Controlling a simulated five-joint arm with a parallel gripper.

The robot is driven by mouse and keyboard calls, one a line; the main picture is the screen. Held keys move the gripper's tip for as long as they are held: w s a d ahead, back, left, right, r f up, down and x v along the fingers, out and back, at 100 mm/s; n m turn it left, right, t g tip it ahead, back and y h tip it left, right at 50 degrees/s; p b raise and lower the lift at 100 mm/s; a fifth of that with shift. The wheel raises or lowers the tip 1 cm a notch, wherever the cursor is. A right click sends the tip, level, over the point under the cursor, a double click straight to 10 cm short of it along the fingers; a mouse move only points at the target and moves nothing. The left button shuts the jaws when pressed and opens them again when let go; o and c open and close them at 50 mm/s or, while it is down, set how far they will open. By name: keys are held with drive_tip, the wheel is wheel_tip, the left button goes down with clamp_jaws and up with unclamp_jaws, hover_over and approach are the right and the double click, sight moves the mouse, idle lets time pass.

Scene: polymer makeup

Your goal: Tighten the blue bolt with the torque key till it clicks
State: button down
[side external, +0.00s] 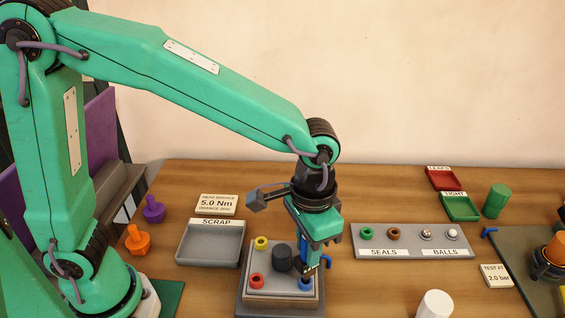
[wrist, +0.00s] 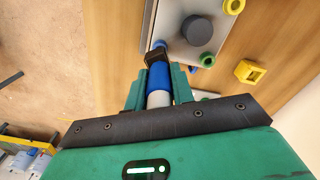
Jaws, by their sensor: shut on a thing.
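My gripper (side external: 318,262) points down over the right part of the grey plate block (side external: 250,295). In the wrist view its green fingers (wrist: 160,88) are shut on the torque key (wrist: 159,77), which has a blue and white body and a black head. The blue bolt (side external: 305,284) sits at the plate's front right corner, close below the key head. Some blue also shows just past the head in the wrist view (wrist: 160,44). I cannot tell whether the head is seated on the bolt.
The plate also carries a dark round knob (side external: 282,258), a yellow bolt (side external: 261,242), a red bolt (side external: 257,281) and a green bolt (wrist: 206,60). The scrap tray (side external: 210,262) is to the left, the seals and balls tray (side external: 410,253) to the right. A white cylinder (side external: 435,304) stands in front.

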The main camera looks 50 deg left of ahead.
drive_tip(key=shift+f, duration=0.25)
drive_tip(key=c, duration=1.1)
unclamp_jaws()
drive_tip(key=shift+r, duration=0.1)
drive_tip(key=shift+r, duration=3.8)
